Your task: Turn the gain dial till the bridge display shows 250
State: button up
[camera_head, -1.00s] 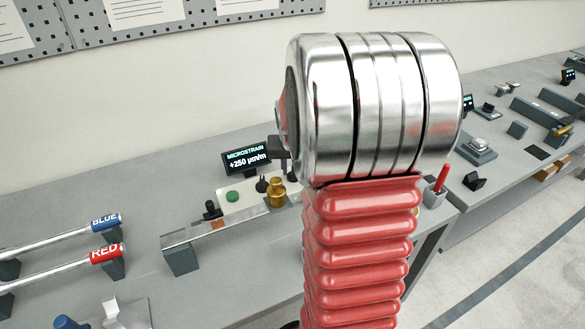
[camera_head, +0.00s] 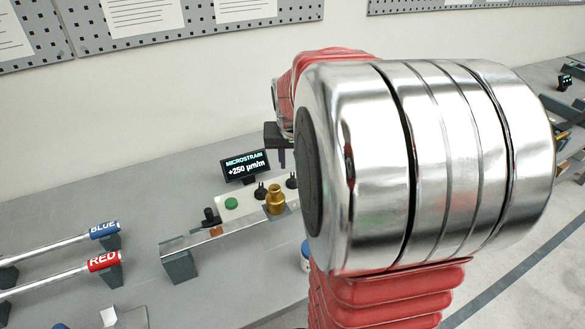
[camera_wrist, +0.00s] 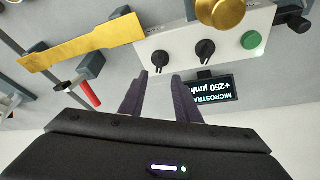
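The bridge display (camera_head: 245,166) reads "MICROSTRAIN +250 µm/m"; it appears upside down in the wrist view (camera_wrist: 209,89). Two black dials stand on the pale panel: one nearer the green button (camera_head: 261,191), also in the wrist view (camera_wrist: 205,51), and one farther from it (camera_head: 292,180), also in the wrist view (camera_wrist: 159,59). I cannot read which is the gain dial. My gripper (camera_wrist: 160,75) is open and empty, its fingertips apart and lined up with the farther dial. In the head view my gripper (camera_head: 281,158) is partly hidden, above the panel.
A green button (camera_head: 231,203) sits on the panel. Blue (camera_head: 104,230) and red (camera_head: 105,261) labelled bars lie left. My arm hides much of the bench's right side.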

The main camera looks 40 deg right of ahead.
jog(key=v, duration=0.5)
jog(key=shift+r, duration=0.1)
dwell(0.4)
jog(key=a, duration=0.3)
jog(key=a+r+n, duration=0.1)
jog(key=a, duration=0.2)
jog(key=s+a+n, duration=0.1)
jog(key=a, duration=0.2)
jog(key=shift+s+r+t+y, duration=0.1)
jog(key=shift+r+t+y, duration=0.2)
jog(key=shift+t, duration=0.1)
jog(key=s+a+f+n+y, duration=0.1)
jog(key=s+a+n, duration=0.2)
jog(key=a, duration=0.6)
jog(key=s+a+n+t+y, duration=0.1)
jog(key=s+a+n, duration=0.2)
jog(key=s+a, duration=0.5)
jog(key=shift+a+f, duration=0.4)
jog(key=shift+a, duration=0.75)
